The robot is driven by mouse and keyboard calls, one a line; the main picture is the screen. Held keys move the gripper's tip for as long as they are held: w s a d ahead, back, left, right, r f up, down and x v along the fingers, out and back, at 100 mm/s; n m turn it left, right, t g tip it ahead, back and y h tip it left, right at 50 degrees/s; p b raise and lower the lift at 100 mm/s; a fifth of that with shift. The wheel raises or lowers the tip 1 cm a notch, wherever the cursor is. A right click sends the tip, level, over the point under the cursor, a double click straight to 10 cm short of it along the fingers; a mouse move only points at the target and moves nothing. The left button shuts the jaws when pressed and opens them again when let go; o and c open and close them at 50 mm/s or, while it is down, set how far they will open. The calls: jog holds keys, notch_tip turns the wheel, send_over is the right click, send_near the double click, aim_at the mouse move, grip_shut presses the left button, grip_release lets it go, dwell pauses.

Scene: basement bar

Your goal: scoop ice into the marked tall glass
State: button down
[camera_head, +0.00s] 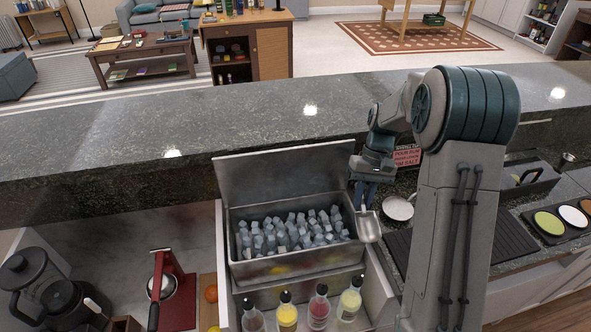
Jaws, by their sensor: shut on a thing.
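An open steel ice bin (233,277) full of ice cubes (290,232) sits at the centre, its lid (280,175) raised behind it. My gripper (366,200) is shut on the handle of a metal ice scoop (368,227), just right of the bin. The scoop hangs with its bowl downward beside the bin's right wall. I cannot tell whether ice is in it. I cannot make out the marked tall glass; my arm hides part of the counter on the right.
Several bottles with black caps (318,307) stand in front of the bin. A red juicer (172,290) and a blender (40,285) stand left. A small white dish (397,208), a sign (407,156), a dark drain mat (500,240) and a rimming tray (550,224) are right. A raised stone ledge (240,115) runs behind.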

jog(key=s+a+r+n+t+p, duration=0.1)
jog(key=s+a+r+n+p, duration=0.2)
jog(key=a+n, duration=0.6)
jog(key=s+a+r+n+p, duration=0.2)
jog(key=a+r+n, duration=0.35)
jog(key=n, duration=0.65)
notch_tip(320, 180, down, 16)
jog(key=b, duration=1.1)
jog(key=shift+a+f, duration=0.15)
jog(key=shift+a, duration=0.1)
notch_tip(320, 180, up, 10)
jog(key=t+h+p, duration=0.1)
jog(key=h+p, duration=0.4)
jog(key=p, duration=0.1)
jog(key=shift+m+t, duration=0.4)
jog(key=shift+w, duration=0.1)
